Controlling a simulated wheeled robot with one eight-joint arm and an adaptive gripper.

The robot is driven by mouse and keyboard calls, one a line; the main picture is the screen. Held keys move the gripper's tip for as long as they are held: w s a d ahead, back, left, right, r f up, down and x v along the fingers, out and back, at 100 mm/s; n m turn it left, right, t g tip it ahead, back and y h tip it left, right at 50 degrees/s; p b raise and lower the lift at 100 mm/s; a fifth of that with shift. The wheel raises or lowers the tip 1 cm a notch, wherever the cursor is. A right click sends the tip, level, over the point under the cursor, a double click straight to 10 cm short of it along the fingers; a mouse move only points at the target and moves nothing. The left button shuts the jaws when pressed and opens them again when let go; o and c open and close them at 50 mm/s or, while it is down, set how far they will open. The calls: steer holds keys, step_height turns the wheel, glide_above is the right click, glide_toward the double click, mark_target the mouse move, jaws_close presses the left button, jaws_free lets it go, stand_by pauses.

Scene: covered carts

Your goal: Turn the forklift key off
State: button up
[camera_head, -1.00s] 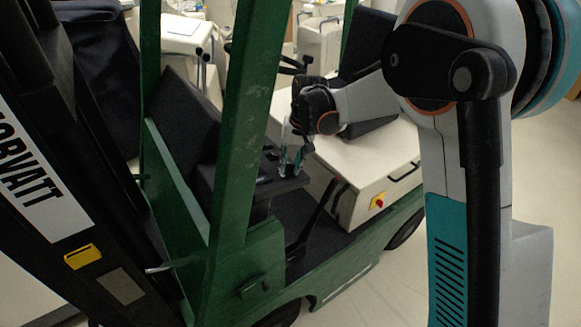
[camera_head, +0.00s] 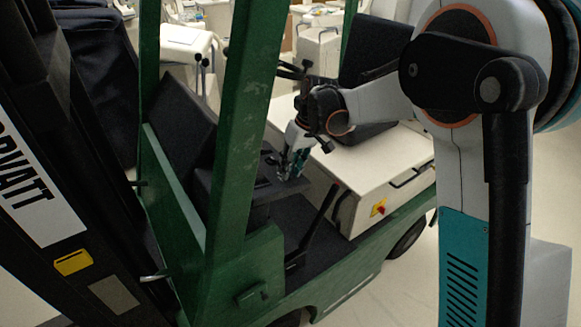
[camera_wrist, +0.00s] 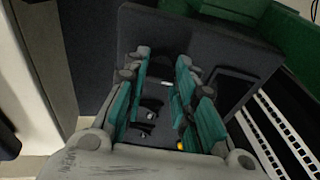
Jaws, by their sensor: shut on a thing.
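The green forklift (camera_head: 225,190) fills the middle of the head view. My gripper (camera_head: 288,173) is at its dark control panel (camera_head: 262,188), fingers pointing down to the panel's top. In the wrist view my teal-padded gripper (camera_wrist: 160,90) reaches over the dark panel (camera_wrist: 205,48). Small dark knobs or switches and a yellow spot show between and below the fingers. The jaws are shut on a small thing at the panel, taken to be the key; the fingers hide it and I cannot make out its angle.
A black lever (camera_head: 318,218) rises beside the panel. The dark seat back (camera_head: 375,55) and cream body box (camera_head: 385,165) with a red-and-yellow switch (camera_head: 379,208) are behind. A green mast post (camera_head: 237,110) stands left of my gripper. Open floor lies at the lower right.

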stand_by(0.3)
steer(key=o, duration=1.1)
steer(key=shift+c, duration=0.2)
steer(key=shift+r, duration=0.1)
steer(key=v, duration=1.2)
steer(key=s+d+f+m+t+b, duration=0.1)
steer(key=s+d+m+t+b, duration=0.1)
steer(key=s+d+b, duration=0.55)
steer(key=s+d+f+m+t+h+b, duration=0.1)
steer(key=s+d+f+b, duration=0.3)
steer(key=s+f, duration=0.4)
steer(key=s+d+f+m+t+h+b, duration=0.2)
steer(key=s+f, duration=0.6)
steer(key=s, duration=0.7)
steer(key=d+m+t+b, duration=0.1)
steer(key=d+b, duration=0.1)
steer(key=b, duration=0.1)
steer(key=shift+d+f+m+t, duration=0.25)
steer(key=shift+d+m+t, duration=0.1)
steer(key=shift+m+t, duration=0.05)
